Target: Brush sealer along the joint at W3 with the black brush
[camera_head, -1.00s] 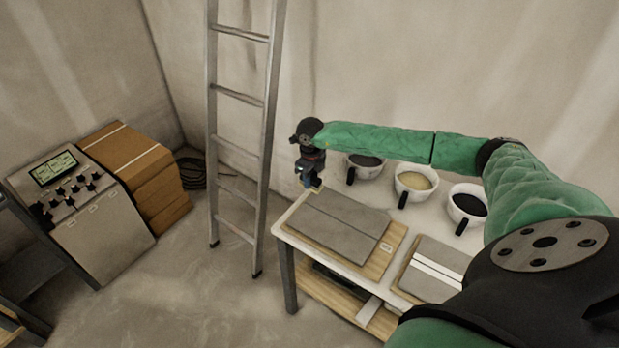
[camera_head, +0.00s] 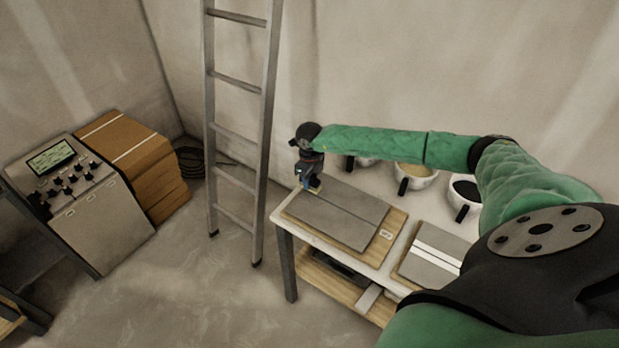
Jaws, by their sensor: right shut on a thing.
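My right gripper (camera_head: 310,179) is small in the view, at the far left end of the work table (camera_head: 284,229). It is shut on a brush, mostly hidden by the fingers; a pale yellowish tip (camera_head: 315,190) shows below it, and its handle colour is unclear. The tip is at the far left edge of a grey tile panel (camera_head: 350,222), near the far end of the joint (camera_head: 338,210) running across it. I cannot tell whether it touches. A small white label (camera_head: 386,235) on the panel's board is too small to read. My left gripper is out of view.
A second board with a pale-striped grey tile (camera_head: 436,254) lies to the right. Behind, cups with yellowish (camera_head: 416,172) and dark contents (camera_head: 466,190) stand partly behind my right arm. A ladder (camera_head: 240,133) stands left of the table; a console (camera_head: 75,200) and boxes (camera_head: 140,165) are farther left.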

